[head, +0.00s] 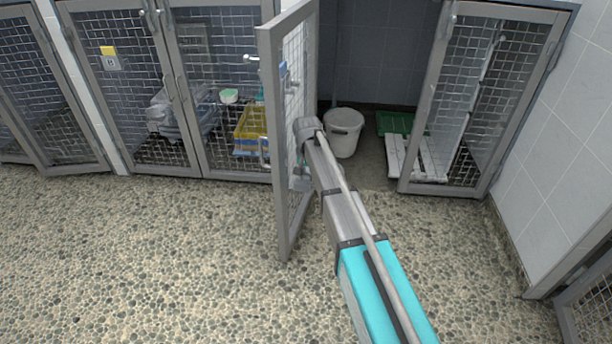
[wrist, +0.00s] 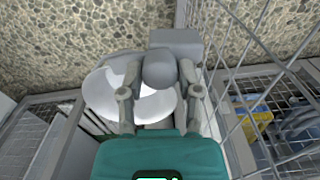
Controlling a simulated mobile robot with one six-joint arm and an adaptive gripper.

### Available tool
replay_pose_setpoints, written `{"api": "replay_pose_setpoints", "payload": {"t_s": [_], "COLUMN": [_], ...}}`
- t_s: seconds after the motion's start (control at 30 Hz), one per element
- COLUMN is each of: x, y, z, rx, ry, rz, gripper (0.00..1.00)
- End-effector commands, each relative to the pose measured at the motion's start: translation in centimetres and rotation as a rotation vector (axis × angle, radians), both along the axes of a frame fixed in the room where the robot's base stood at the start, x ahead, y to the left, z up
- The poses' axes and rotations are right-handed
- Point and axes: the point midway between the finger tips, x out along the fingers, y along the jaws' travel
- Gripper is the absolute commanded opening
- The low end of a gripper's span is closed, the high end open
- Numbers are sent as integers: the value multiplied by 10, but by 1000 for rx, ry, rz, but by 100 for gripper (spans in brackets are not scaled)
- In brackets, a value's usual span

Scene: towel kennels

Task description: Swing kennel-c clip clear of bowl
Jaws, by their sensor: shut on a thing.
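A mesh kennel door (head: 296,150) stands swung open towards the front, with the open bay to its right. My gripper (wrist: 160,72) is down beside this door, with its fingers closed on a grey rounded piece (wrist: 158,66) that I take for the clip. A grey block (wrist: 178,40) adjoins that piece. A round, shiny white thing (wrist: 100,92) lies behind the fingers in the wrist view and looks like the bowl. The fingers partly hide it. I cannot tell whether the clip touches it. In the head view the gripper end (head: 301,182) is small and mostly masked by my arm.
A white bucket (head: 344,132) stands in the open bay, with a green tray (head: 395,122) and white slats (head: 420,157) to its right. A second mesh door (head: 485,95) is at the right. Closed kennels (head: 135,90) are at the left. The pebbled floor (head: 150,260) in front is clear.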

Motion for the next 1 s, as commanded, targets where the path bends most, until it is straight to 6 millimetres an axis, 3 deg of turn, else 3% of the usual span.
{"api": "replay_pose_setpoints", "payload": {"t_s": [0.03, 0.07, 0.13, 0.63, 0.93, 1.0], "x": [0, 0, 0, 0, 0, 0], "y": [0, 0, 0, 0, 0, 1], "z": [0, 0, 0, 0, 0, 10], "rx": [0, 0, 0, 0, 0, 0], "ry": [0, 0, 0, 0, 0, 0], "rz": [0, -1, -1, -14, -118, -115], "gripper": [0, 47, 59, 59, 59, 59]}}
